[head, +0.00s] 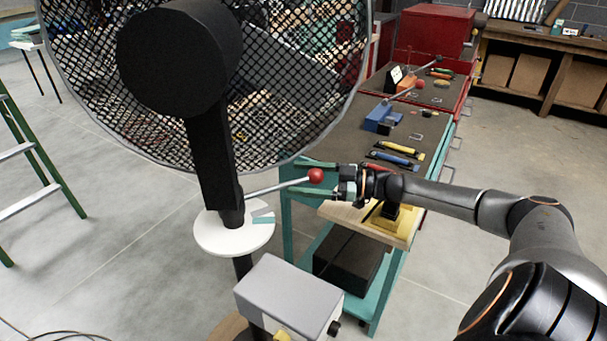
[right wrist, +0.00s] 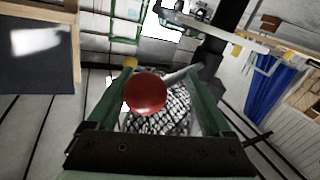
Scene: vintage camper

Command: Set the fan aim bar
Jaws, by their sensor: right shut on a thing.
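The fan aim bar (head: 277,187) is a thin metal rod that sticks out to the right from the fan's black post and ends in a red ball (head: 316,176). Below it, a white disc (head: 215,237) around the post carries a small grey and teal marked sector (head: 263,217). My right gripper (head: 298,178) has its green fingers on either side of the bar's ball end and is shut on it. In the right wrist view the red ball (right wrist: 146,93) lies between the fingers, closer to the left one. My left gripper is not in view.
The fan's round mesh cage (head: 290,100) and black motor housing (head: 175,60) stand above the disc. A grey box (head: 290,296) sits below it. A teal tool cart (head: 300,222) stands close behind my gripper. A green ladder (head: 40,165) is at the far left.

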